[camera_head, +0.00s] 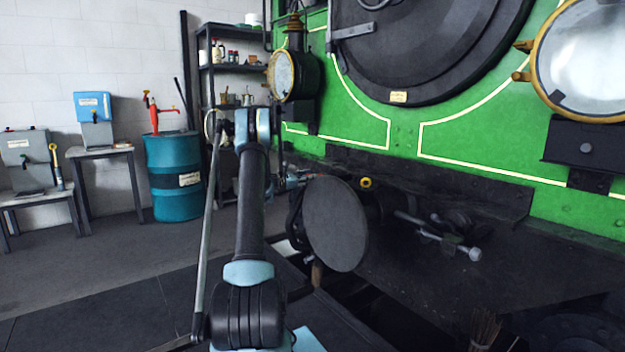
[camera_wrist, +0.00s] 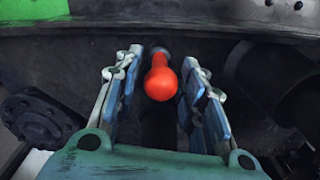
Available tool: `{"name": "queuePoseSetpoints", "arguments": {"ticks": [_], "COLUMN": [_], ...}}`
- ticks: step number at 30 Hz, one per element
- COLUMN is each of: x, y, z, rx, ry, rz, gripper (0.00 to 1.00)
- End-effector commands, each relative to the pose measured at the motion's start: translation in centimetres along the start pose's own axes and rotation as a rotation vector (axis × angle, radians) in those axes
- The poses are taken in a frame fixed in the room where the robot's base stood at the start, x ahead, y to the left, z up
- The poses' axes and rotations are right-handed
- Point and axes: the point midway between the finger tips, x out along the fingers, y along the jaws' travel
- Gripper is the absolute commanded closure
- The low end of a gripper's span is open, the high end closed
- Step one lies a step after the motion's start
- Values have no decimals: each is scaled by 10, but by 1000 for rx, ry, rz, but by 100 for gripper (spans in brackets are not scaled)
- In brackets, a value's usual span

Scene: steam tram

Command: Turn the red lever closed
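In the wrist view, the red lever (camera_wrist: 160,80) shows as a rounded red handle pointing toward the camera, with a dark grey base behind it. My gripper (camera_wrist: 157,85) is open, with one blue-padded finger on each side of the lever. There is a visible gap between the handle and each finger. How far the fingertips reach along the lever is hard to tell. In the head view, my gripper (camera_head: 290,180) is partly hidden beside the large round buffer, and I cannot make out the red lever there.
The round dark buffer (camera_head: 336,223) stands close to the right of my arm in the head view. A dark beam (camera_head: 440,185) runs below the green tram front (camera_head: 365,125). A teal drum (camera_head: 172,178) and shelves (camera_head: 232,80) stand at the back left.

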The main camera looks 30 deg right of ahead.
Motion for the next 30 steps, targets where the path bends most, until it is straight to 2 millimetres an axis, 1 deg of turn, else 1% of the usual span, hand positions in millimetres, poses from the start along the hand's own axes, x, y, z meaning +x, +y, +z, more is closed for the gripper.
{"name": "queuePoseSetpoints", "arguments": {"ticks": [1, 3, 7, 12, 18, 19, 20, 21, 23, 24, 30], "x": [8, 15, 26, 30, 30, 30, 30, 30, 30, 30, 29], "y": [0, 0, 0, 0, 0, 0, 0, 0, 0, 0, 1], "z": [0, 0, 0, 0, 0, 0, 0, 0, 0, 0, 0], "rx": [0, 0, 0, 0, 0, 0, 0, 0, 0, 0, 0], "ry": [0, 0, 0, 0, 0, 0, 0, 0, 0, 0, 0], "rz": [-1, -1, -1, 0, 0, 0, 0, 0, 0, 0, 1], "gripper": [63, 63, 63, 63, 63, 67, 74, 83, 97, 100, 100]}}
